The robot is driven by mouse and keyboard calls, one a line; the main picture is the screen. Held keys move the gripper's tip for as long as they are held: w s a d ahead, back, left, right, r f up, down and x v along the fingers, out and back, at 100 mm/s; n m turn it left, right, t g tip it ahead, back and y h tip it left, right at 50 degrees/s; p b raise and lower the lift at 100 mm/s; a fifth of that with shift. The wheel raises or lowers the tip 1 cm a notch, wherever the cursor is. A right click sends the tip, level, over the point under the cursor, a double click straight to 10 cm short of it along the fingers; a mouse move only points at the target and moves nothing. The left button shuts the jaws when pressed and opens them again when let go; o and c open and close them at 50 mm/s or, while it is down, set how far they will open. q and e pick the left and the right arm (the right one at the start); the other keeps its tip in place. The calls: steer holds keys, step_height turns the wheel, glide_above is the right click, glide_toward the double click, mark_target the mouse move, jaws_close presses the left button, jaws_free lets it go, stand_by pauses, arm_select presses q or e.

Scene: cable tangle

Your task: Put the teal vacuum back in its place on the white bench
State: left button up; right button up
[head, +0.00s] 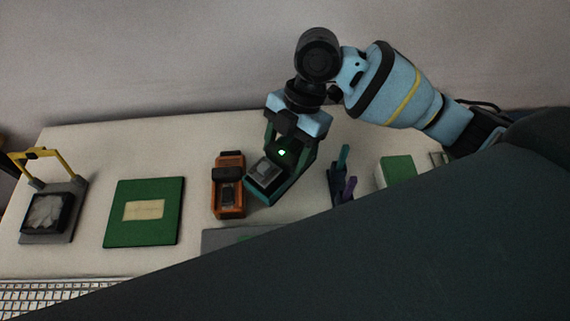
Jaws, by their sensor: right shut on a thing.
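The teal vacuum (264,184) is a small teal device with a grey boxy front part. It is at the middle of the white bench (330,133), just right of an orange device. My right gripper (290,155) comes down from above and is shut on the teal vacuum. The gripper covers its back part. I cannot tell whether the vacuum touches the bench. A small green light shows between the fingers. My left gripper is not in view.
The orange device (228,186) stands close on the left. Further left are a green book (144,232) and a grey stand with a yellow frame (49,153). Teal and purple tools (344,180) and a green-topped block (398,171) are right. A large dark shape hides the lower right.

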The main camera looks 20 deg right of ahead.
mark_target(286, 165)
steer(key=shift+f, duration=2.7)
steer(key=shift+f, duration=0.15)
steer(key=o, duration=1)
steer(key=shift+c, duration=0.2)
steer(key=v, duration=1.2)
